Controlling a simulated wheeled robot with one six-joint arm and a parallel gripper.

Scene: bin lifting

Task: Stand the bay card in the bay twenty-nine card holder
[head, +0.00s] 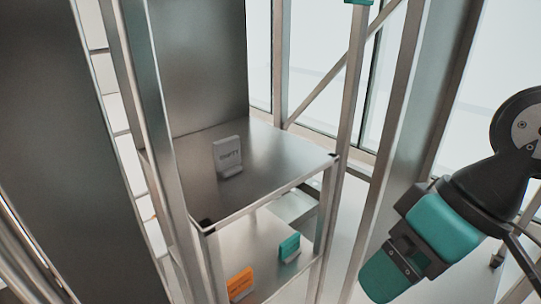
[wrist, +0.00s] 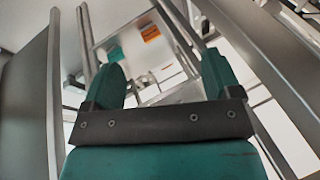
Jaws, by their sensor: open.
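On the shelf below, an orange card (head: 240,284) and a smaller teal card (head: 289,247) stand in small holders. I cannot read which one is bay twenty-nine, or tell which is the bay card. The orange card (wrist: 150,33) and the teal card (wrist: 115,54) also show in the wrist view, beyond the fingers. My gripper (head: 383,280) is to the right of the rack, outside it and apart from all cards. Its fingers (wrist: 162,75) are spread with nothing between them.
The rack has upright metal posts (head: 352,95) and an upper shelf (head: 275,160) with a front edge above the lower shelf (head: 262,262). A large grey panel (head: 45,120) stands at the left. The upper shelf is mostly bare. Windows lie behind.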

